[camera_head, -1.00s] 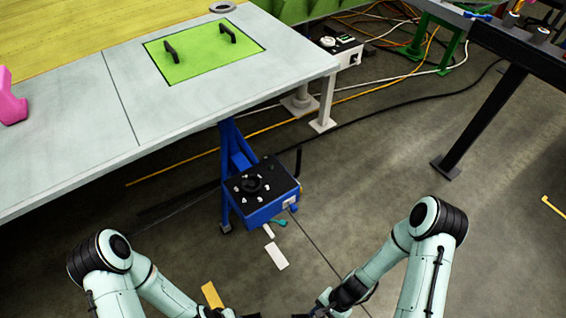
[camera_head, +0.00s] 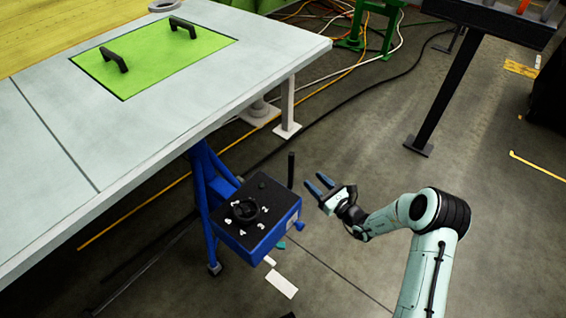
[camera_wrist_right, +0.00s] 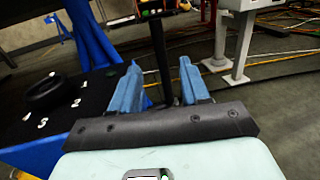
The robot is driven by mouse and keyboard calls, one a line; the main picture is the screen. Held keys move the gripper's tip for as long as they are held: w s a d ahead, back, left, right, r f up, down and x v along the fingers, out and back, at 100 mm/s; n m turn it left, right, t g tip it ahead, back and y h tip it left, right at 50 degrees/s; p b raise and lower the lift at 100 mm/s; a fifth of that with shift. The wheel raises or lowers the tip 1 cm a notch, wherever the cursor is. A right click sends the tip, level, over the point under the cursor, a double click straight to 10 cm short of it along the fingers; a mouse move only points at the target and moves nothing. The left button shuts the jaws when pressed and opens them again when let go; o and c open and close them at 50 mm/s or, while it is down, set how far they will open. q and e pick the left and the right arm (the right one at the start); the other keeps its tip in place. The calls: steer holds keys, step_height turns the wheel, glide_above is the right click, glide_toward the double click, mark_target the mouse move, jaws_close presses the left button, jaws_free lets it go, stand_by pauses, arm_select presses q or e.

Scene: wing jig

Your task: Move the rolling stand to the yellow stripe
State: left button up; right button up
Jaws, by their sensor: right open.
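The rolling stand (camera_head: 262,244) is a blue box on a blue frame, with a black numbered top and round black knob, beside the table edge. A thin black post (camera_head: 291,170) rises at its far right corner. My right gripper (camera_head: 318,182) is open, just right of the post, fingers pointing toward it. In the right wrist view the post (camera_wrist_right: 160,50) shows between the two blue fingers, seemingly ahead of them; contact cannot be told. A yellow stripe (camera_head: 540,167) lies on the floor at the far right. My left gripper is not in view.
A grey table (camera_head: 150,150) with a green panel (camera_head: 155,60) overhangs the stand's left side. Cables cross the floor behind. A dark table leg (camera_head: 440,110) stands at upper right. A white piece (camera_head: 281,284) lies in front of the stand. Floor between stand and stripe looks mostly clear.

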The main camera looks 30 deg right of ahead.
mark_target(293, 163)
steer(key=w+b, duration=0.1)
steer(key=w, duration=0.3)
steer(key=w+a+b, duration=0.1)
steer(key=w, duration=0.2)
steer(key=w+a+b, duration=0.1)
steer(key=w, duration=0.3)
steer(key=shift+w+a+f, duration=0.1)
steer(key=shift+w+a, duration=0.15)
steer(key=shift+w, duration=0.05)
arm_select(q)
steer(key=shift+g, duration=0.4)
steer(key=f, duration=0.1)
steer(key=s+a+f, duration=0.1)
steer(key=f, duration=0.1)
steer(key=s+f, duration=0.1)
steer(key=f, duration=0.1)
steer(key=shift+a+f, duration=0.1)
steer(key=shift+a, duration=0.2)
arm_select(e)
steer(key=shift+w+a, duration=0.1)
steer(key=shift+w, duration=0.3)
jaws_close()
